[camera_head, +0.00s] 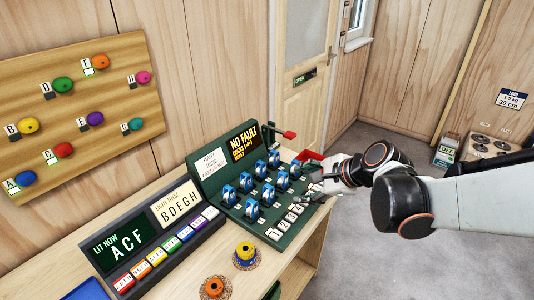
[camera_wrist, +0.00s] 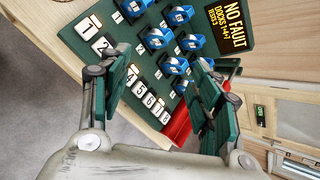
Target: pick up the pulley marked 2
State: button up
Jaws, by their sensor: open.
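Several blue pulleys sit in rows on the green tester board (camera_head: 241,212). One blue pulley (camera_head: 252,210) is at the board's near left, another (camera_head: 282,180) nearer my gripper. In the wrist view, blue pulleys (camera_wrist: 157,38) stand beyond and between my fingers. Their small marks are too small to read, so I cannot tell which is marked 2. My gripper (camera_head: 313,184) is open and empty at the board's right edge. In the wrist view my gripper's two green-padded fingers (camera_wrist: 163,68) are spread wide, apart from the pulleys, and hide part of the board.
White numbered keys (camera_wrist: 88,27) line the board's edge. A "NO FAULT" display (camera_head: 244,140) stands behind the pulleys. A red lever (camera_head: 289,134) and red tray (camera_head: 309,156) are at the far end. Yellow (camera_head: 245,251) and orange (camera_head: 214,287) round pieces lie on the bench in front.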

aim_at(269, 194)
jog(key=w+a+f+m+y+b, duration=0.1)
jog(key=w+a+f+m, duration=0.1)
jog(key=w+f+m, duration=0.1)
jog(key=w+a+f+m+y+b, duration=0.1)
jog(key=w+a+f+m, duration=0.2)
jog(key=w+f, duration=0.1)
jog(key=w+a+f+m+y+b, duration=0.1)
jog(key=w+a+f+m, duration=0.1)
jog(key=w+a+f, duration=0.1)
jog(key=shift+w+f+m+t, duration=0.3)
jog(key=shift+w+f+m, duration=0.1)
jog(key=shift+w+f, duration=0.45)
jog(key=shift+s+a+b+x, duration=0.1)
jog(key=shift+b+x, duration=0.4)
jog(key=shift+x, duration=0.4)
jog(key=shift+s+a+b+x, duration=0.15)
jog(key=shift+b+x, duration=0.4)
jog(key=shift+x, duration=0.35)
jog(key=shift+s+a+b+x, duration=0.1)
jog(key=shift+b+x, duration=0.4)
jog(key=shift+x, duration=0.4)
jog(key=shift+w+a+f, duration=0.1)
jog(key=shift+w+a, duration=0.05)
jog(key=shift+w, duration=0.1)
jog(key=c, duration=1.3)
grip_shut()
